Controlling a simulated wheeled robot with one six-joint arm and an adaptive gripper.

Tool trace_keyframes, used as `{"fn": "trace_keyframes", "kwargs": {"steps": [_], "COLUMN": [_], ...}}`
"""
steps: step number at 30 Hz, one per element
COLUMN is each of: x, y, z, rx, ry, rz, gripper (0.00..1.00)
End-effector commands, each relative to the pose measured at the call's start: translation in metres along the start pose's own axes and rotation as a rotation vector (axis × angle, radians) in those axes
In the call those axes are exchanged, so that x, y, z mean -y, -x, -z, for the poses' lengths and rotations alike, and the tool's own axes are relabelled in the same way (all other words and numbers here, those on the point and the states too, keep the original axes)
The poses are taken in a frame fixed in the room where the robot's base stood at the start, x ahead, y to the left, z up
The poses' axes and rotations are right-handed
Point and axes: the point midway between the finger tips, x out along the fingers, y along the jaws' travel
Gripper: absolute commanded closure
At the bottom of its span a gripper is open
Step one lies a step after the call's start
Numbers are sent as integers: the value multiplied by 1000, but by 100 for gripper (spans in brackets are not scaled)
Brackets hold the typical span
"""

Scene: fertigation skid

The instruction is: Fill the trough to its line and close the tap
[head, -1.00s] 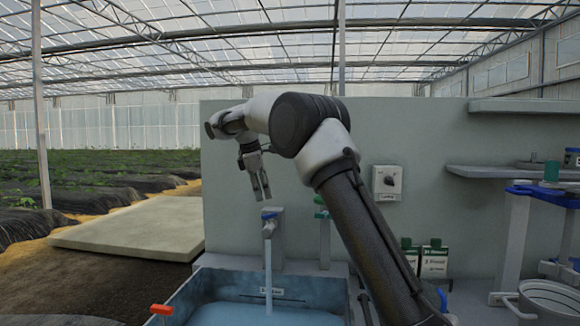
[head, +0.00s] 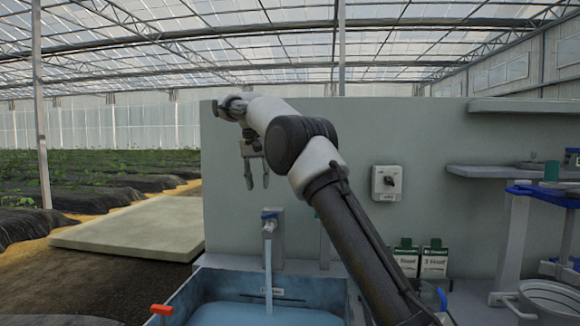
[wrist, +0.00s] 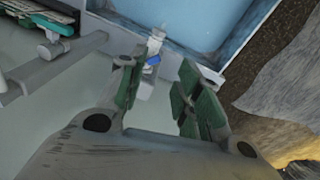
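The tap (head: 269,228) with a blue handle (head: 269,215) stands at the back of the blue trough (head: 178,297). A stream of water (head: 269,265) runs from it into the trough. Water (head: 235,314) covers the visible trough floor, below a pale label strip (head: 284,292) on the back wall. My gripper (head: 257,181) is open and empty, fingers pointing down, above and slightly left of the tap. In the wrist view, the blue handle (wrist: 152,61) shows beyond the gap between my fingers (wrist: 158,92), apart from them, with the trough (wrist: 216,22) behind.
An orange-red handle (head: 162,309) sits at the trough's left rim. A grey wall panel (head: 230,160) rises behind the tap and carries a switch box (head: 387,182).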

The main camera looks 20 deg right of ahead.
Motion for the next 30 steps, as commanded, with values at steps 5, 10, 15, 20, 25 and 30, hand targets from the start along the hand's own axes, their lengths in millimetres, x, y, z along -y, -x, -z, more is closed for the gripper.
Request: {"fn": "trace_keyframes", "kwargs": {"steps": [5,10,15,20,25,30], "x": [-2,-8,-20,-26,-24,-20], "y": [-2,-16,-40,-58,-88,-125], "z": [10,30,46,49,46,42], "rx": [41,83,104,112,114,114], "ry": [-305,-511,-557,-569,-568,-567], "rz": [35,72,72,63,61,61], "gripper": [66,66,66,66,66,66]}}
